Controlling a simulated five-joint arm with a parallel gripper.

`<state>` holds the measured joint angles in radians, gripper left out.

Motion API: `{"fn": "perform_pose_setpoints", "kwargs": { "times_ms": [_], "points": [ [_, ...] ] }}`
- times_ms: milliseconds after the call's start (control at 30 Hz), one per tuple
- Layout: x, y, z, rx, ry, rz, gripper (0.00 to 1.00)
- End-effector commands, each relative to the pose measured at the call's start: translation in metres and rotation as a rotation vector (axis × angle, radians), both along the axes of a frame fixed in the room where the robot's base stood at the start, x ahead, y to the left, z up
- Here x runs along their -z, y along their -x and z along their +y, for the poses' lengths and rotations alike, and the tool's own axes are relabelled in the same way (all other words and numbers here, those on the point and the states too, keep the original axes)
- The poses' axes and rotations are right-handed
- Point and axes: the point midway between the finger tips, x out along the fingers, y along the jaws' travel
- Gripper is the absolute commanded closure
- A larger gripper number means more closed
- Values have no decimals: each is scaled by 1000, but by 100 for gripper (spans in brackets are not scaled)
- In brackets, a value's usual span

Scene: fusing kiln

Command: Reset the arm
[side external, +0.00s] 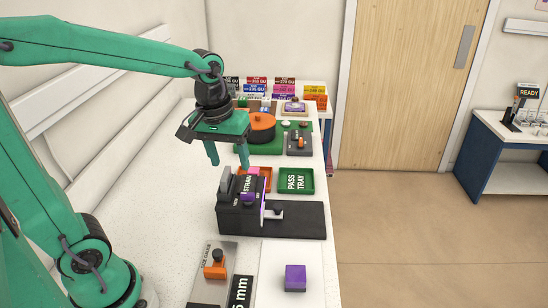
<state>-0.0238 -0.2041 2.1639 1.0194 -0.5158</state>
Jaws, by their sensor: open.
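My gripper (228,162) hangs over the white bench with its two green fingers pointing down and spread apart. Nothing shows between the fingers. In this view its fingertips appear just above and behind the black strain device, near the pink piece (253,170). I cannot tell how high they are above the bench.
The black strain device (315,220) holds a purple piece (247,197). Right of the pink piece is a green pass tray (283,188). A purple block (295,278) and a size gauge (230,260) lie in front. An orange round kiln (262,130) and coloured labelled blocks stand behind. Bench left is clear.

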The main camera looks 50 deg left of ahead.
Motion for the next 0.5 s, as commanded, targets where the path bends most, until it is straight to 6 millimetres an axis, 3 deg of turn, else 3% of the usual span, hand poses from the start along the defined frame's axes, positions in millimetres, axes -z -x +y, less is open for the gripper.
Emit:
{"fn": "perform_pose_setpoints", "kwargs": {
  "times_ms": [500],
  "points": [
    [-23, 69, -6, 368, -105, -234, 45]
  ]
}}
